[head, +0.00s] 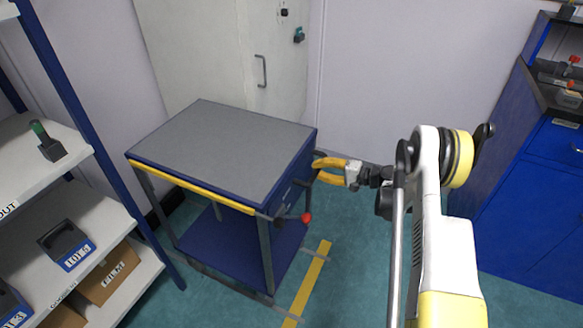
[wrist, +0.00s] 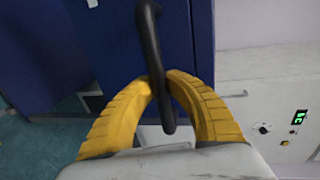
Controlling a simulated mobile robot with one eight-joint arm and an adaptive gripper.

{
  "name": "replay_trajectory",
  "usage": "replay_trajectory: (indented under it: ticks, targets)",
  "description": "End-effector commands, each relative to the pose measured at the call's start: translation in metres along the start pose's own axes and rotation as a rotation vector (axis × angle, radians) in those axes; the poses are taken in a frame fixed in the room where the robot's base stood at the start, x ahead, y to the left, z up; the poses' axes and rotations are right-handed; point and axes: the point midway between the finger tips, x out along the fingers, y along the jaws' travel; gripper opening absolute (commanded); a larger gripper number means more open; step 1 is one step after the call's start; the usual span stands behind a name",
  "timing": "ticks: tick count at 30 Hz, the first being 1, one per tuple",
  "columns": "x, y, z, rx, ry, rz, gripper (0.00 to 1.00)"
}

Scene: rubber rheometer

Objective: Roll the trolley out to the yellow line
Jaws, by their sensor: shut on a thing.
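The trolley (head: 215,145) has a grey top, a yellow strip along its near edge and a blue lower shelf. It stands in front of the white door. My gripper (head: 318,170) is at the trolley's right side. In the wrist view its yellow fingers (wrist: 160,88) are closed around a dark handle bar (wrist: 151,40) in front of the trolley's blue side (wrist: 90,25). The yellow line (head: 308,285) lies on the floor to the right of the trolley, close to its near right leg. A red knob (head: 306,217) sticks out below the trolley's top.
White shelving with blue posts (head: 60,75) holding bins and boxes stands close on the left. A white door (head: 215,50) is behind the trolley. A blue cabinet (head: 520,200) stands at the right. Green floor (head: 350,270) is open between trolley and cabinet, beside my arm.

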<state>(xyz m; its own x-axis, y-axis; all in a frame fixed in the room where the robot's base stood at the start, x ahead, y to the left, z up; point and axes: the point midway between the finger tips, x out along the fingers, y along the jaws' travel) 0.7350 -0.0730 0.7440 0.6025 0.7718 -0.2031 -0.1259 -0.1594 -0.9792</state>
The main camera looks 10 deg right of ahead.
Motion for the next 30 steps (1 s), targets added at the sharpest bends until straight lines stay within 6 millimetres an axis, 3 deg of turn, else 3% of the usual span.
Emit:
replay_trajectory:
  ticks: [6, 12, 13, 17, 30]
  targets:
    - [-0.048, 0.01, -0.006, 0.001, 0.0, -0.001, 0.0]
    - [-0.073, 0.014, -0.007, 0.0, 0.0, -0.002, 0.0]
    - [-0.073, 0.014, -0.007, 0.0, -0.001, -0.003, 0.02]
    - [-0.072, 0.014, -0.007, 0.0, -0.002, -0.002, 0.39]
    - [-0.073, 0.014, -0.007, 0.0, -0.001, -0.001, 0.39]
